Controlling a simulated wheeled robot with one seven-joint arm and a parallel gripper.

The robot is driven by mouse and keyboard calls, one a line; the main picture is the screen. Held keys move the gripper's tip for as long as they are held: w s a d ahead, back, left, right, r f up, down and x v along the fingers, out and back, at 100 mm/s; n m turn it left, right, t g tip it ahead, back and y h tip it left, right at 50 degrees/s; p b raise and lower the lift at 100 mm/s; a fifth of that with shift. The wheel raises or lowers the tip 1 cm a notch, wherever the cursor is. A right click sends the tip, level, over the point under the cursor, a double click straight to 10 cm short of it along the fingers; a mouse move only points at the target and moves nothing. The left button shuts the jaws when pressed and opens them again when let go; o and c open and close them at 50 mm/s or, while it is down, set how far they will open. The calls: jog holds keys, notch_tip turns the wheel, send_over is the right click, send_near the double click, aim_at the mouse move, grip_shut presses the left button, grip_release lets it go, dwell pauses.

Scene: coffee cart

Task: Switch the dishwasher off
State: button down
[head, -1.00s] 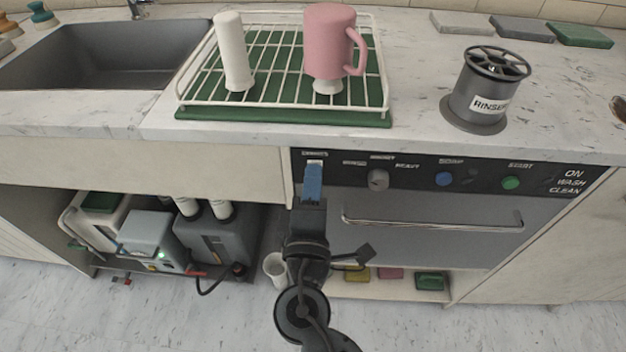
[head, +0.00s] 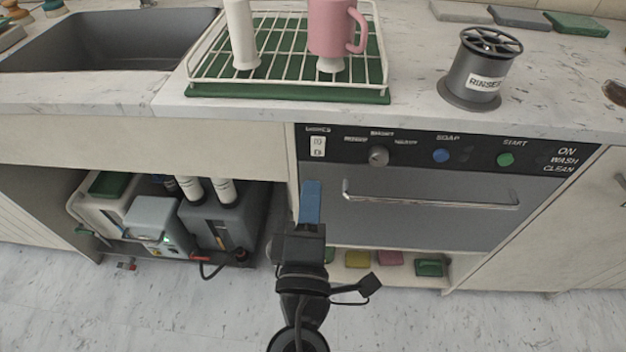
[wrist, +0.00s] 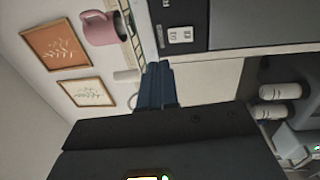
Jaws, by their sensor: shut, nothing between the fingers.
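The dishwasher (head: 420,205) is under the counter, with a dark control panel along its top and a grey door with a bar handle. A white rocker switch (head: 318,146) sits at the panel's left end. It also shows in the wrist view (wrist: 180,35); which side is pressed is too small to tell. My gripper (head: 311,184) has blue fingers, shut and empty, below the switch and apart from it. In the wrist view the shut fingers (wrist: 158,68) point up the picture, with the switch beyond their tips.
The panel also has a grey knob (head: 378,156), a blue soap button (head: 441,155) and a green start button (head: 505,159). The door handle (head: 430,196) sticks out to the right of my gripper. A dish rack (head: 210,75) stands on the counter above.

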jog(key=shift+s+a+r, duration=0.1)
jog(key=shift+s+r, duration=0.05)
jog(key=shift+s, duration=0.8)
jog(key=shift+s+r, duration=0.1)
jog(key=shift+s, duration=0.8)
